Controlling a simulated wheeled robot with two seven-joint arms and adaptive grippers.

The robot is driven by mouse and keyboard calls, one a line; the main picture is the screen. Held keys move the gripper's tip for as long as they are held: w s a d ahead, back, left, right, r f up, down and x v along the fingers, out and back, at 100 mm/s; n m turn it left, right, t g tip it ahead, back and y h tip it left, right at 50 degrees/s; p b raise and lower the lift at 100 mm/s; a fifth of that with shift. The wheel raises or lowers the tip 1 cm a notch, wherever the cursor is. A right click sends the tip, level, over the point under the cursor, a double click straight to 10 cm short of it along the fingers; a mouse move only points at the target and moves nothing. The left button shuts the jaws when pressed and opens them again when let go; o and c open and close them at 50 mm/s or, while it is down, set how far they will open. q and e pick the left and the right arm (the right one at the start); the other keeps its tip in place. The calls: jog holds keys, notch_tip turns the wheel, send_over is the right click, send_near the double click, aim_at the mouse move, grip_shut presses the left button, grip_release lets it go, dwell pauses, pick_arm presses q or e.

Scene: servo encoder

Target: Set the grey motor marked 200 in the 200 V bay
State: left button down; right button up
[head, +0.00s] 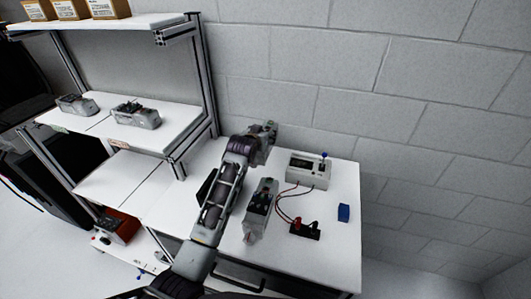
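A grey motor (260,205) with a dark top lies on the white table, just right of my forearm. Two more grey motors, one at the left (75,104) and one at the right (137,113), sit on the middle shelf (180,117). Markings on the motors are too small to read. A line splits that shelf into bays; small tags on its front edge, one greenish and one pinkish (118,145), are unreadable. My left gripper (268,132) is over the back of the table near the wall, pointing away; its fingers are unclear. My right gripper is out of view.
A white meter box (307,171) with a blue-topped knob, red and black leads, a black terminal block (305,230) and a blue block (343,212) occupy the table's right. Cardboard boxes (72,9) stand on the top shelf. A lower shelf (120,180) looks bare. A red-orange bin (118,227) sits low left.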

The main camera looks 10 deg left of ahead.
aim_at(254, 160)
pick_arm(q)
jog(key=shift+f, duration=2.4)
jog(key=shift+f+p, duration=0.45)
jog(key=shift+f, duration=1.4)
jog(key=shift+f, duration=0.1)
jog(key=shift+c, duration=1.8)
grip_release()
jog(key=shift+s+f, duration=0.15)
jog(key=shift+f, duration=0.05)
jog(key=shift+b+v, duration=0.35)
jog(key=shift+v, duration=5.65)
jog(key=shift+r, duration=0.15)
